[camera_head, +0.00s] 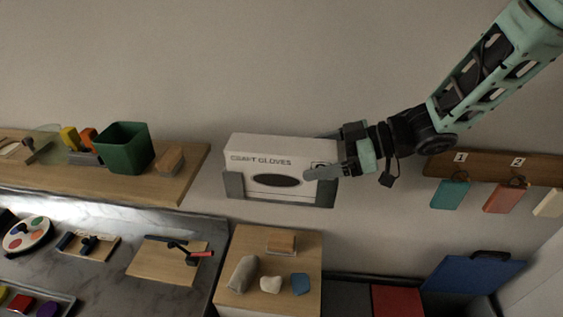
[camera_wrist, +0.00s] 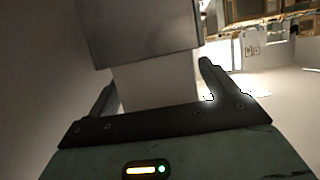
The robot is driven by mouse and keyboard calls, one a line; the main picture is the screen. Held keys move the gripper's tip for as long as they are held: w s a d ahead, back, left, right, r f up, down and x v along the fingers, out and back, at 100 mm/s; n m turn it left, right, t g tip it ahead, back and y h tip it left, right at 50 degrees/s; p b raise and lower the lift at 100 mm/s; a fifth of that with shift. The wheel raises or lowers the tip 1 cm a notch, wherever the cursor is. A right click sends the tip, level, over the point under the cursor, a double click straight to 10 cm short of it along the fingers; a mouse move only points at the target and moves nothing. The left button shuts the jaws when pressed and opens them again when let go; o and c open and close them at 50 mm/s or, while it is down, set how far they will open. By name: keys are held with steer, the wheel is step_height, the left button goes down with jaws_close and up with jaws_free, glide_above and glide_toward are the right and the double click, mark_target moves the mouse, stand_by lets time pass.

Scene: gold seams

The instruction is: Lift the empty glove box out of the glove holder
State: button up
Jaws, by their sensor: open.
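The white glove box (camera_head: 268,156), lettered "CRAFT GLOVES" with a dark oval opening, sits upright in the grey glove holder (camera_head: 234,185) on the wall. The oval looks dark, and I cannot see inside. My gripper (camera_head: 318,155) is at the box's right end, with one finger in front of its face and the other hidden behind. In the wrist view, the pale end of the box (camera_wrist: 155,86) lies between the open fingers (camera_wrist: 157,84), and a grey panel, seemingly the holder's side (camera_wrist: 140,32), crosses above. Contact cannot be told.
A wooden shelf (camera_head: 190,185) with a green bin (camera_head: 124,148) is left of the holder. A rail (camera_head: 440,167) with hanging coloured tags is at right. The wall above the box is clear.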

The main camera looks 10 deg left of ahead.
steer(key=shift+a+f, duration=0.25)
steer(key=shift+a, duration=0.35)
steer(key=c, duration=1.1)
steer(key=shift+o, duration=0.2)
steer(key=shift+r, duration=0.1)
